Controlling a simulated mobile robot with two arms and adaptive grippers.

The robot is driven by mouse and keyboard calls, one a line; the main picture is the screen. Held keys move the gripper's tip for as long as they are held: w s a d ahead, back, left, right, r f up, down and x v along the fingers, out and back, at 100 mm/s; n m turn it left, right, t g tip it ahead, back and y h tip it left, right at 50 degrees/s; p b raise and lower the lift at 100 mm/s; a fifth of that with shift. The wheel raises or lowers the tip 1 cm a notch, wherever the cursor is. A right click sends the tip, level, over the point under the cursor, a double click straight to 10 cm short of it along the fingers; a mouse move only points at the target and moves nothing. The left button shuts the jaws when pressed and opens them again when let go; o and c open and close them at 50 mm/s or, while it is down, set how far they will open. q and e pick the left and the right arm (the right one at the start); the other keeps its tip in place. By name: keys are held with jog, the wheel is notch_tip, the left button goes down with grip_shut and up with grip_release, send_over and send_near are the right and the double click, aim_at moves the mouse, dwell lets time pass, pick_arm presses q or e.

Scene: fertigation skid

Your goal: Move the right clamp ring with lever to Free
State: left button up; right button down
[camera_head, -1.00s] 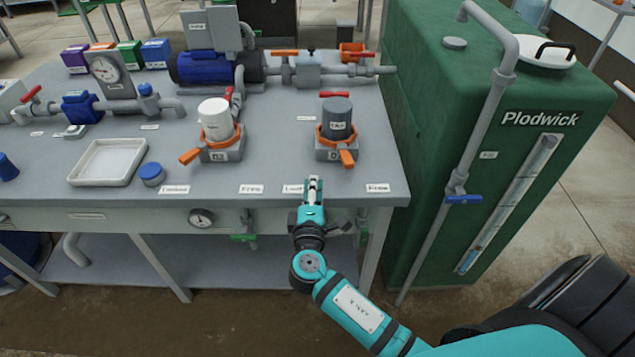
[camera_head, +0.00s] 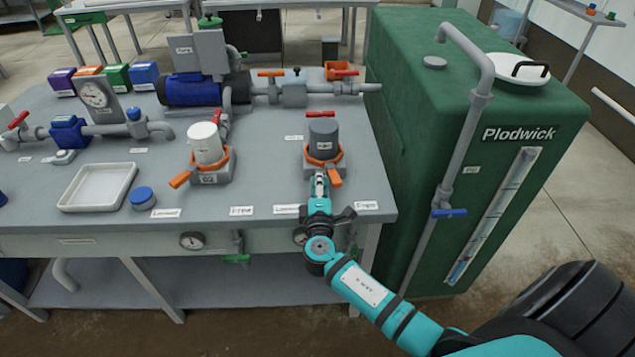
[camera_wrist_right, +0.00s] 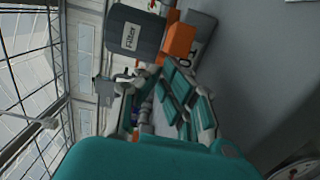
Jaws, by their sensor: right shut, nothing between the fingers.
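The right clamp ring (camera_head: 311,158) is orange and sits around the foot of a dark grey filter canister (camera_head: 323,135). Its orange lever (camera_head: 335,178) points to the table's front, slightly right. In the right wrist view the lever (camera_wrist_right: 179,42) shows as an orange block beside the canister (camera_wrist_right: 135,32). My right gripper (camera_head: 320,177) is shut and empty, just left of the lever at the front of the ring's base; I cannot tell whether it touches. Front labels Locked (camera_head: 287,209) and Free (camera_head: 367,205) lie left and right of my wrist. My left gripper is not in view.
A white canister (camera_head: 206,142) with another orange clamp ring and lever (camera_head: 180,179) stands to the left. A white tray (camera_head: 97,186) and blue cap (camera_head: 142,197) lie further left. Pipes and valves (camera_head: 294,90) run behind. A green tank (camera_head: 420,130) stands close on the right.

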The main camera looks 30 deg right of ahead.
aim_at(339, 185)
jog(key=shift+s+d+f+n+y, duration=0.1)
jog(key=shift+s+d+n+y, duration=0.2)
jog(key=shift+d+y, duration=0.1)
jog(key=d+n+t+y+b, duration=0.1)
jog(key=y, duration=0.1)
jog(key=s+d+n+t+y+b, duration=0.1)
jog(key=shift+s+d+f+n+y+b, duration=0.1)
jog(key=shift+d+f+n+y+b, duration=0.05)
jog(key=shift+d+n+y+b, duration=0.2)
jog(key=shift+s+d+n+y+b, duration=0.15)
jog(key=shift+d+n+y+b, duration=0.1)
jog(key=shift+d+y+b, duration=0.15)
jog(key=shift+s+d+r, duration=0.1)
jog(key=shift+d+r, duration=0.1)
jog(key=shift+d, duration=0.2)
jog(key=shift+r, duration=0.1)
